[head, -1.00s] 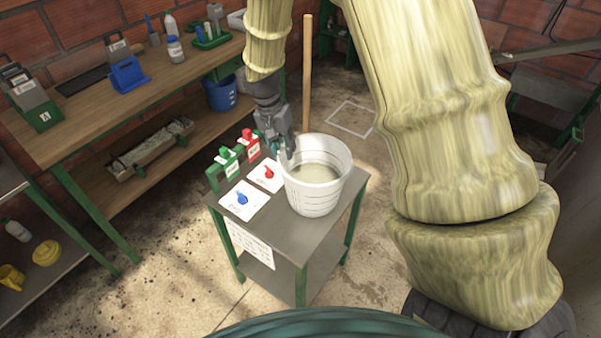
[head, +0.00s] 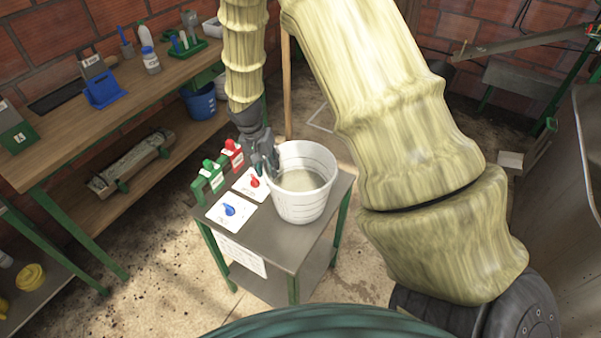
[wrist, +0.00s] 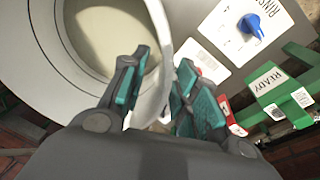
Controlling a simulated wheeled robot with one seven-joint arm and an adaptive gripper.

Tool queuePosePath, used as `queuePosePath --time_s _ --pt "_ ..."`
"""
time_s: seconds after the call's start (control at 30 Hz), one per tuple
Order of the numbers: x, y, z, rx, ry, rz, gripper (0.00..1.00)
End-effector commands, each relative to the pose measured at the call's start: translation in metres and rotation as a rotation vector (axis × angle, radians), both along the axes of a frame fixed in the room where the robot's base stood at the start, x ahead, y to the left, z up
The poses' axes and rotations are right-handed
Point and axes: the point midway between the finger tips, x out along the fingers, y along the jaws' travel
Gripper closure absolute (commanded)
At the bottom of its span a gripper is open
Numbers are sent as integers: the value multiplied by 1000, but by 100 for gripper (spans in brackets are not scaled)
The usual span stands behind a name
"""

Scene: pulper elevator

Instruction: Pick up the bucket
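The white bucket (head: 302,200) stands upright on the small grey table. Its open top shows a pale, cloudy inside. My gripper (head: 266,163) is at the bucket's left rim, pointing down. In the wrist view the bucket's wall (wrist: 159,50) passes between the fingers of my gripper (wrist: 164,75). One finger is on the inner side and the others are on the outer side. The fingers look apart, with some space around the wall; contact is hard to judge. The bucket's far side and base are out of the wrist view.
The small table (head: 268,232) also holds a card with a blue knob (head: 229,210), a card with a red knob (head: 254,183), and green (head: 209,177) and red (head: 233,155) holders close to my gripper. A wooden workbench (head: 90,130) stands at the left.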

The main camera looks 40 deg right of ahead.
Motion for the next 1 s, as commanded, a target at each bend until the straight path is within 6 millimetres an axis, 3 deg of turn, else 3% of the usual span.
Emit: queuePosePath --time_s 0.5,0.83,1.0 --pt "-4 -8 -42 1 0 -1 70" --pt "-4 -9 -45 1 0 -1 70" --pt "-4 -9 -45 1 0 -1 100"
